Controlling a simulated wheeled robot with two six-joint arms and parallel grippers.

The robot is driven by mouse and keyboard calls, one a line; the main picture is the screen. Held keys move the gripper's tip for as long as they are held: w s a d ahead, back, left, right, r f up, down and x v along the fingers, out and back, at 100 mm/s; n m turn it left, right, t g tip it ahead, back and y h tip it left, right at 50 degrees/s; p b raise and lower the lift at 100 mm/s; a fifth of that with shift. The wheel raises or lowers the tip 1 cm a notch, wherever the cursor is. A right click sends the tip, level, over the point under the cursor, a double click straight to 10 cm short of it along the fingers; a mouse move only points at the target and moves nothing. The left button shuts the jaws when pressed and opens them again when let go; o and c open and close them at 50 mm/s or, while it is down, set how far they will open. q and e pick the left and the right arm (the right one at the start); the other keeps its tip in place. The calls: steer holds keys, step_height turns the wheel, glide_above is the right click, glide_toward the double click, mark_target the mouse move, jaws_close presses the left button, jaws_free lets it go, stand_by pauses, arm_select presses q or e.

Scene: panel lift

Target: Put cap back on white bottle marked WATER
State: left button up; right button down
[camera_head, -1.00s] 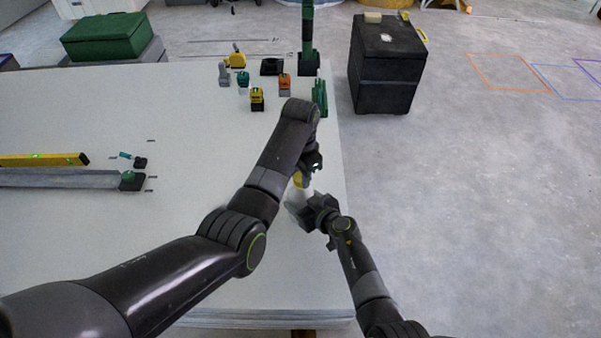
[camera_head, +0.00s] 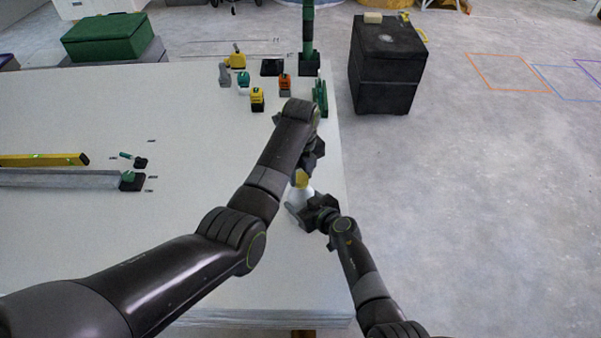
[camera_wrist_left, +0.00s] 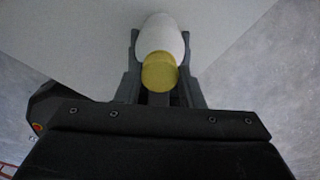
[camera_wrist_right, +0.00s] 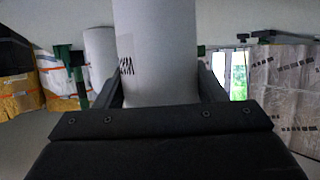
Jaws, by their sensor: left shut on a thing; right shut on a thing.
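The white bottle (camera_head: 299,194) stands near the table's right edge, with the yellow cap (camera_head: 301,178) at its top in the head view. My right gripper (camera_head: 304,209) is shut on the bottle from the near side. The right wrist view shows the bottle's white wall (camera_wrist_right: 157,45) upright between the fingers, with partial dark lettering. My left gripper (camera_head: 307,168) is shut on the cap. In the left wrist view the cap (camera_wrist_left: 159,72) sits between the fingers, in line with the bottle (camera_wrist_left: 160,34). I cannot tell whether the cap is seated; the joint is hidden.
The white table (camera_head: 120,110) is mostly clear around the arms. Several small yellow, teal and orange tools stand at its far end, beside a green post (camera_head: 308,40). A yellow level (camera_head: 40,160) lies at the left. A black case (camera_head: 385,75) stands beyond the right edge.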

arm_select(q)
steer(key=m, duration=0.9)
steer(key=shift+w+d, duration=0.1)
steer(key=o, duration=0.9)
steer(key=shift+o, duration=0.2)
steer(key=shift+r, duration=2.25)
steer(key=shift+c, duration=0.5)
